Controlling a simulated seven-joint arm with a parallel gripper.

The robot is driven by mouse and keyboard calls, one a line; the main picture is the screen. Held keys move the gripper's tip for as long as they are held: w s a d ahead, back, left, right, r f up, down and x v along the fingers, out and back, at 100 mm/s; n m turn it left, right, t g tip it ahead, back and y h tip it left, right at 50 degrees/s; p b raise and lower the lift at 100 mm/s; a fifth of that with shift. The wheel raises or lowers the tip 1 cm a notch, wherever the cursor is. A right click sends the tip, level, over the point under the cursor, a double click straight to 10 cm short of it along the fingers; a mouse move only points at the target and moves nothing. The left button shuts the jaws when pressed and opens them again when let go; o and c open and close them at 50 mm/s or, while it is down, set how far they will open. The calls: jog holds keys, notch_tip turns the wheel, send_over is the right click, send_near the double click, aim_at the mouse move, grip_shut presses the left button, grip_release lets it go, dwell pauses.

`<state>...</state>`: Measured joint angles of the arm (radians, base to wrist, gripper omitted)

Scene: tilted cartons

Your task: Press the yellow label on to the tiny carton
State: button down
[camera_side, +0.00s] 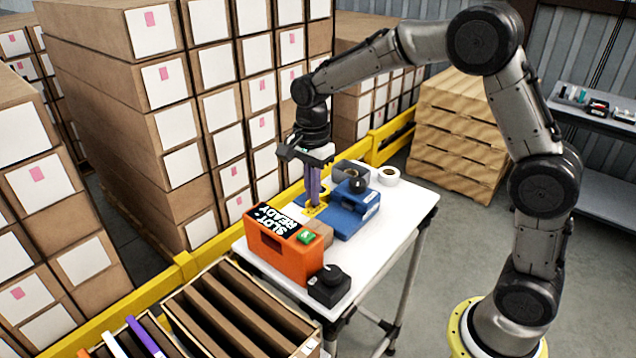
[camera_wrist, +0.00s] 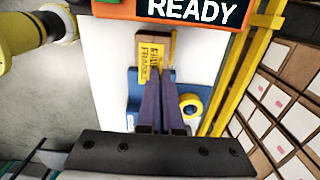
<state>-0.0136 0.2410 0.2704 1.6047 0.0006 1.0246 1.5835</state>
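The tiny carton (camera_side: 319,235) is a small brown box on the white table, beside the orange machine. In the wrist view the carton (camera_wrist: 151,43) shows just beyond my fingertips. The yellow label (camera_side: 318,210) has dark print and is at my fingertips; in the wrist view the label (camera_wrist: 147,78) overlaps the carton's near part. I cannot tell whether they touch. My gripper (camera_side: 313,204) points down with its long purple fingers close together, shut on the label. The fingertips (camera_wrist: 157,74) also show in the wrist view and hide part of the label.
The orange machine (camera_side: 279,250) with a "SLOT READY" display stands just in front of the carton. A blue dispenser (camera_side: 357,213) stands close to the right of my fingers. A black knob box (camera_side: 329,286) is at the front corner. A yellow rail (camera_side: 227,243) runs behind the table.

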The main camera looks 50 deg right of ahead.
aim_at(313, 224)
jog(key=shift+f, duration=2.55)
jog(key=shift+f, duration=0.3)
jog(key=c, duration=1)
grip_release()
notch_tip(313, 224, up, 20)
